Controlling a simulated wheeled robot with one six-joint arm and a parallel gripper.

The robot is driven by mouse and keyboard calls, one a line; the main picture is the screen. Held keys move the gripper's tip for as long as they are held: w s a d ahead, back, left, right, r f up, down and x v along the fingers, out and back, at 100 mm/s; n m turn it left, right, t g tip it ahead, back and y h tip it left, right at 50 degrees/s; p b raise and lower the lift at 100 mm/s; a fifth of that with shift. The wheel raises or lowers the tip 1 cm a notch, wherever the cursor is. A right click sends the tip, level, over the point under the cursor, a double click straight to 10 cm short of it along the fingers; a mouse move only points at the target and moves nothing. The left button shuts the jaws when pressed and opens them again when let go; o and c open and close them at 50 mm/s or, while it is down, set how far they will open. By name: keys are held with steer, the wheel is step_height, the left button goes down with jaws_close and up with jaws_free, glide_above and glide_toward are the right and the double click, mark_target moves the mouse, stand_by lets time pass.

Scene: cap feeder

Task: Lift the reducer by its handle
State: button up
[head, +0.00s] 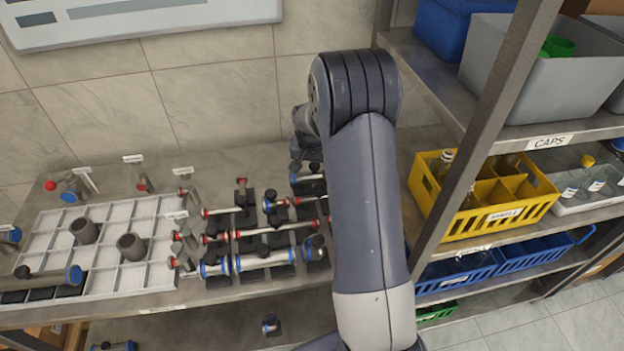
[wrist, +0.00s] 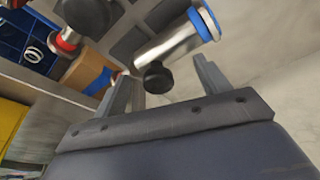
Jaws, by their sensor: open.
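A grey metal pipe piece (wrist: 168,46) with a blue ring at one end, probably the reducer, shows in the wrist view. A round black knob (wrist: 157,77), which looks like its handle, sits between my fingertips. My gripper (wrist: 160,86) is open, with one finger on each side of the knob; contact cannot be told. In the head view, the gripper is partly hidden behind my arm, above the back right of the bench parts, near a small blue-ringed piece (head: 308,178).
Several pipe parts with red and blue ends lie on black holders (head: 262,261) left of my arm. A white divided tray (head: 150,278) holds grey cylinders. A shelf rack with a yellow crate (head: 474,230) and a grey bin (head: 540,85) stands close on the right.

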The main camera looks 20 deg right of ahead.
steer(key=shift+c, duration=0.3)
steer(key=shift+s+f, duration=0.15)
jaws_close()
stand_by(0.4)
